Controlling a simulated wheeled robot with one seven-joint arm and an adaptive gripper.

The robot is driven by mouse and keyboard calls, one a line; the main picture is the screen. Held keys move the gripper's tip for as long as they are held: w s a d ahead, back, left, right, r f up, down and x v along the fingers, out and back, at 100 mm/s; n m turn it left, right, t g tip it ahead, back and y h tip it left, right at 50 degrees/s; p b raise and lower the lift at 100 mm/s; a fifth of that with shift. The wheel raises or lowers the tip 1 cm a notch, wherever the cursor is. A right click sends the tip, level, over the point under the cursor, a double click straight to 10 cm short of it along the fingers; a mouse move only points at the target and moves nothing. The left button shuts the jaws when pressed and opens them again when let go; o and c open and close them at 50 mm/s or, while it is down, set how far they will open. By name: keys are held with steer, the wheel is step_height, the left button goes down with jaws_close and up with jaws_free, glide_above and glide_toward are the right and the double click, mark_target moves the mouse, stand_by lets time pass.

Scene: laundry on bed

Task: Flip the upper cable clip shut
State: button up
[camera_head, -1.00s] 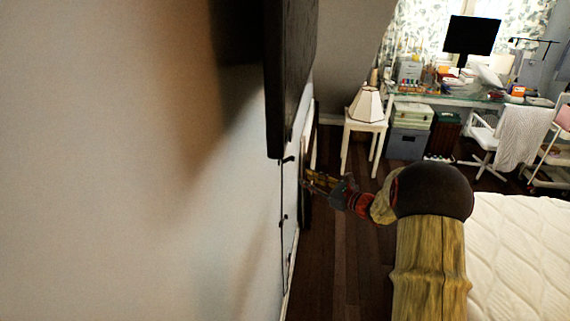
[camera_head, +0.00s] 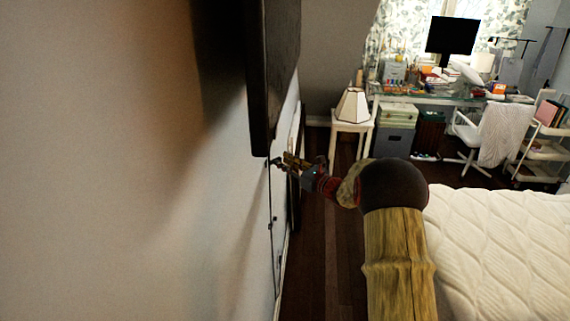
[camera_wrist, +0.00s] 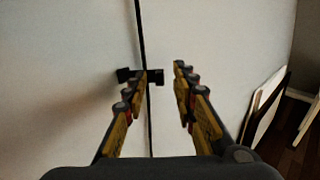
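A thin black cable (camera_head: 271,195) runs down the pale wall below a dark wall-mounted panel; it also shows in the wrist view (camera_wrist: 139,35). The upper clip (camera_head: 275,161) is a small black piece on the cable just under the panel. In the wrist view the upper clip (camera_wrist: 157,77) has dark parts on both sides of the cable; whether its flap is open is hard to tell. My gripper (camera_head: 287,160) is at the upper clip. In the wrist view my gripper (camera_wrist: 161,74) is open, its left fingertip overlapping the clip's middle. Contact is unclear.
The dark panel (camera_head: 273,75) juts from the wall just above the clip. A lower clip (camera_head: 271,224) sits further down the cable. The white bed (camera_head: 500,250) is at right. A side table with a lamp (camera_head: 352,105) and a desk stand behind. Boards (camera_wrist: 265,105) lean at the wall.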

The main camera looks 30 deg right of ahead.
steer(key=shift+c, duration=0.2)
jaws_close()
stand_by(0.4)
